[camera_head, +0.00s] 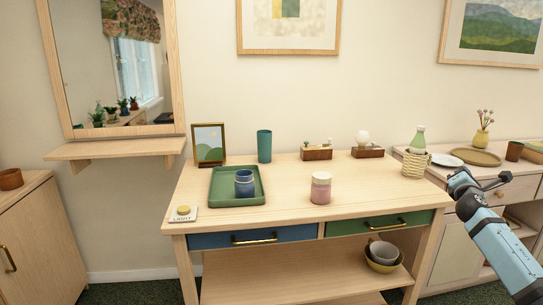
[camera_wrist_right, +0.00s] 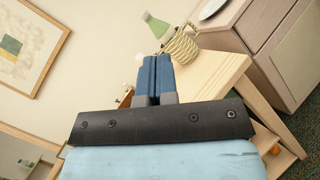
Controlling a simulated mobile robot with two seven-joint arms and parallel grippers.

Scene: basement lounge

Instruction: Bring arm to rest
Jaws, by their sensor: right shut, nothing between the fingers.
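My right arm (camera_head: 508,262) comes in from the lower right in the head view and is raised beside the right end of the wooden table (camera_head: 275,185). In the wrist view my right gripper (camera_wrist_right: 155,62) is shut, its two blue fingers together with nothing between them. The wrist view is tilted, and the fingers point toward the table's right corner and the woven basket (camera_wrist_right: 182,45) with a green bottle (camera_wrist_right: 158,27). My left gripper is not in view.
On the table stand a green tray (camera_head: 215,199) with a blue jar (camera_head: 244,184), a pink jar (camera_head: 320,188), a teal cup (camera_head: 264,147) and the basket (camera_head: 414,164). A sideboard (camera_head: 513,190) stands close behind my right arm. The table's front middle is clear.

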